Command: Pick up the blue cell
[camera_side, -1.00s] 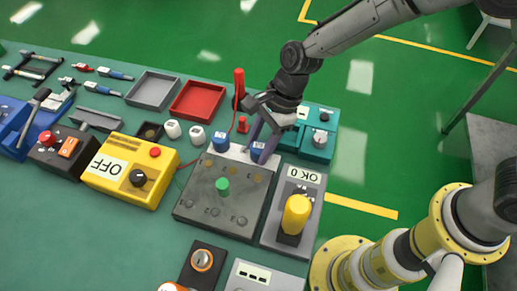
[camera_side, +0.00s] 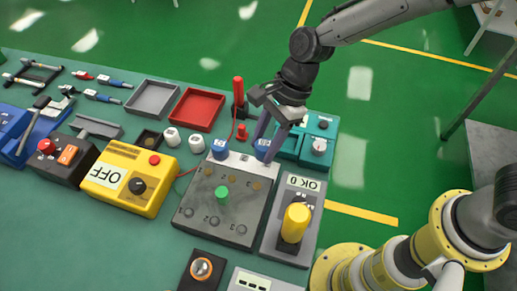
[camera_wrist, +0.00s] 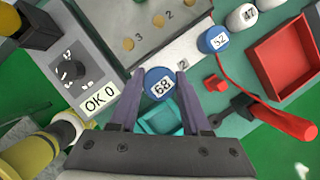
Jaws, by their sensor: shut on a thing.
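A blue cell with a white number label (camera_wrist: 159,82) is between the two fingers of my gripper (camera_wrist: 159,76) in the wrist view. The fingers are shut on its sides. In the side view my gripper (camera_side: 265,152) holds this blue cell (camera_side: 261,147) at the back right edge of the grey panel box (camera_side: 205,190); the fingers partly hide it. I cannot tell whether its base touches the surface. A second blue cell (camera_side: 220,149) stands to its left on the pale back strip; it also shows in the wrist view (camera_wrist: 214,40).
White cells (camera_side: 197,143), a red tray (camera_side: 197,109) and an upright red handle (camera_side: 239,93) are left of my gripper. The "OK 0" box (camera_side: 303,184) with a yellow knob is in front right.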

